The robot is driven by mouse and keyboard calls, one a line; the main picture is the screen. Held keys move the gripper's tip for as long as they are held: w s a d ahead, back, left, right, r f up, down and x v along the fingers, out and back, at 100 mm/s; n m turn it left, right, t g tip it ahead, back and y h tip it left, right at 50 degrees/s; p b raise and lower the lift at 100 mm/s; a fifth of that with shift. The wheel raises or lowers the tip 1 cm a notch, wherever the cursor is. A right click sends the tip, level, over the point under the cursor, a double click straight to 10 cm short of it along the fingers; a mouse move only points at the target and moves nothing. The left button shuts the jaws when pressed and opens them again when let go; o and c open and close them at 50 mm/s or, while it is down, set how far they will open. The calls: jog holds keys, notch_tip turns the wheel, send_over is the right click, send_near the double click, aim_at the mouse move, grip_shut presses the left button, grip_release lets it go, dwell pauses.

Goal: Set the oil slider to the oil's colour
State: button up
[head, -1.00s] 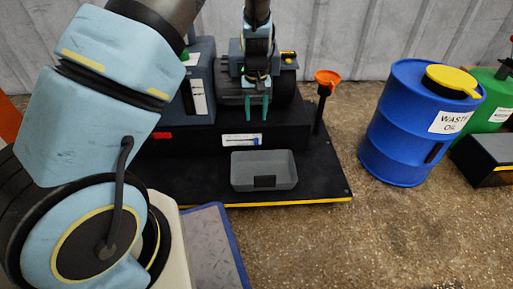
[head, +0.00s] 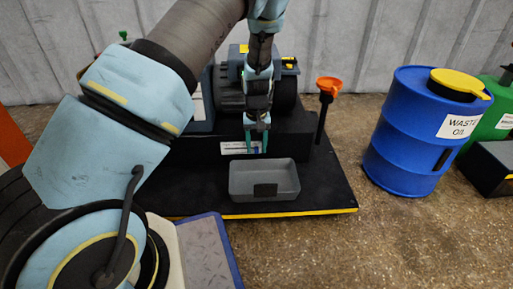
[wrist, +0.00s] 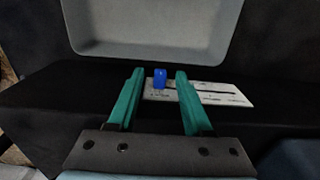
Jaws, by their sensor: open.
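In the wrist view a small blue slider knob (wrist: 160,79) stands at the left end of a white marked strip (wrist: 212,95) with a dark slot. My gripper (wrist: 159,74) has its two teal fingers apart, one on each side of the knob in that view. I cannot tell whether they touch it. In the head view my gripper (head: 257,138) points down in front of the black base, and its fingers cover part of the white strip (head: 233,148). The oil and its colour cannot be made out in these frames.
A grey tray (head: 264,184) sits on the black platform just in front of the strip. A grey motor or pump (head: 231,95) is behind my gripper.

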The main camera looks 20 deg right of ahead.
grip_shut()
dwell(0.3)
dwell(1.1)
